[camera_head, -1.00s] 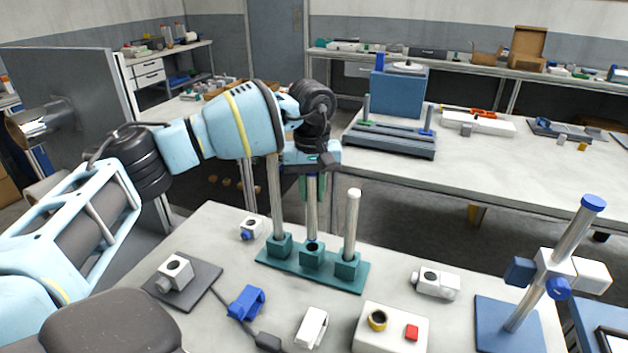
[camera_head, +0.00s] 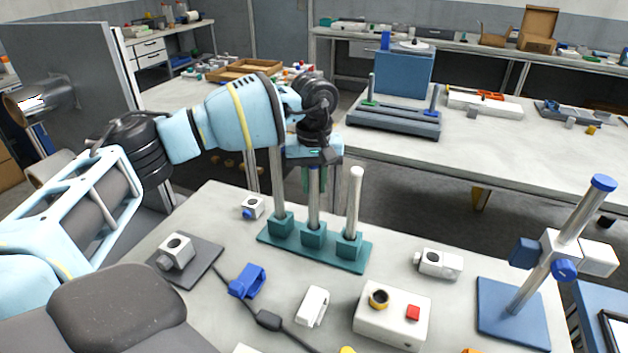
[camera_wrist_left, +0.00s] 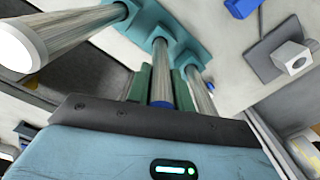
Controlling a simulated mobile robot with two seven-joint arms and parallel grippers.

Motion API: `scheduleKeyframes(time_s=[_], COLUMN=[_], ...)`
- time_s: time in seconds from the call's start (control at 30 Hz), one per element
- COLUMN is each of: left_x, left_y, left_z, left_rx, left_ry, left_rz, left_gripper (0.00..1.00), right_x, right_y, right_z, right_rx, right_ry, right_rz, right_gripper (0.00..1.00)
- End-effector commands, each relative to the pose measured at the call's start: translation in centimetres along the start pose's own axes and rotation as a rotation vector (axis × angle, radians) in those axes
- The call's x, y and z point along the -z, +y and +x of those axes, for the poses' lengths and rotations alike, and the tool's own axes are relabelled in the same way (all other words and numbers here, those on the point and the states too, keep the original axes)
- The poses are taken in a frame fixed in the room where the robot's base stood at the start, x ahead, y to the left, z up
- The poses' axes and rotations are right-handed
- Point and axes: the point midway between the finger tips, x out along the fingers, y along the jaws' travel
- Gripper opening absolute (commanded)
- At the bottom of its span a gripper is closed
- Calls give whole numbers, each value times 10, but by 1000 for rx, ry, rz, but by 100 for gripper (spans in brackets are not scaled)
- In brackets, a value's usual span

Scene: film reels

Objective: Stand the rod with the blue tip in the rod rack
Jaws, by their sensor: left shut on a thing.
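The teal rod rack (camera_head: 350,262) stands on the near table with three square sockets in a row. My left gripper (camera_head: 308,182) is above the middle socket, shut on the upright rod with the blue tip (camera_head: 313,205). That rod's lower end meets the middle socket; how deep it sits I cannot tell. In the left wrist view the blue tip (camera_wrist_left: 162,104) shows at the rod's near end, between my gripper's green fingers (camera_wrist_left: 161,88). Plain metal rods (camera_head: 353,205) stand in the two outer sockets. My right gripper is out of view.
A blue stand with a tilted rod (camera_head: 512,312) is at the right. A white box with a red button (camera_head: 392,322), white clamps (camera_head: 438,263), a blue clamp (camera_head: 247,281) and a cable lie around the rack. A second table (camera_head: 520,160) stands behind.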

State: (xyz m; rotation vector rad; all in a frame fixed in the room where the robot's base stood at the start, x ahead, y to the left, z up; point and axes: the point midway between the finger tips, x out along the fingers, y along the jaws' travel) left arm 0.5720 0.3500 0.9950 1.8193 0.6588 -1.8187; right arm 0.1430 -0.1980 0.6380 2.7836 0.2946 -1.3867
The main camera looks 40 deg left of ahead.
Motion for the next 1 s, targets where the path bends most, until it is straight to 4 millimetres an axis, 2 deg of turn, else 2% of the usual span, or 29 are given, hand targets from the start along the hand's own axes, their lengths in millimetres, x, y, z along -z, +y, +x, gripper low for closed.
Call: scheduleKeyframes(time_s=[1.0], left_x=[0], left_y=[0], left_z=[43], left_rx=[1], left_ry=[-1], left_rz=[0], left_gripper=[0], right_x=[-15], right_y=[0], right_z=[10], right_rx=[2], right_ry=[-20], right_rz=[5], right_gripper=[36])
